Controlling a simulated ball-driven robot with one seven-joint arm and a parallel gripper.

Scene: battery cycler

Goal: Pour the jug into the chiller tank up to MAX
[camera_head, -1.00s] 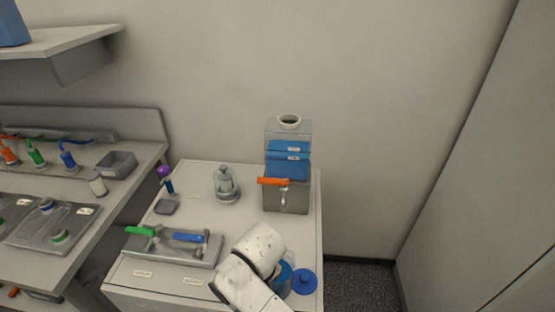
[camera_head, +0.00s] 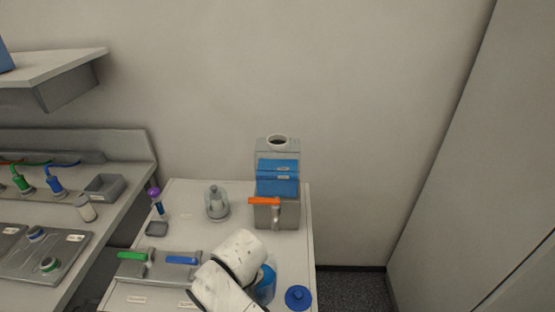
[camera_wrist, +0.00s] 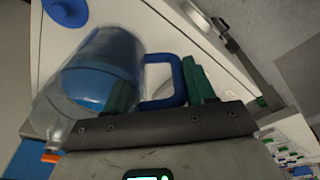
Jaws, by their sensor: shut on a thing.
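The chiller tank (camera_head: 277,188) stands at the back right of the white cabinet top, with blue liquid in its clear upper part, a round open neck (camera_head: 277,141) on top and an orange handle at its front. The jug (camera_wrist: 103,72) is clear with blue liquid and a blue handle (camera_wrist: 165,83); in the head view the jug (camera_head: 265,284) is partly hidden behind my white arm. My gripper (camera_wrist: 163,92) has its green fingers on either side of the jug's handle and is shut on it. Its fingers are hidden in the head view.
A blue lid (camera_head: 298,297) lies at the cabinet's front right. A bench with connectors (camera_head: 60,215) is at the left; a wall stands behind.

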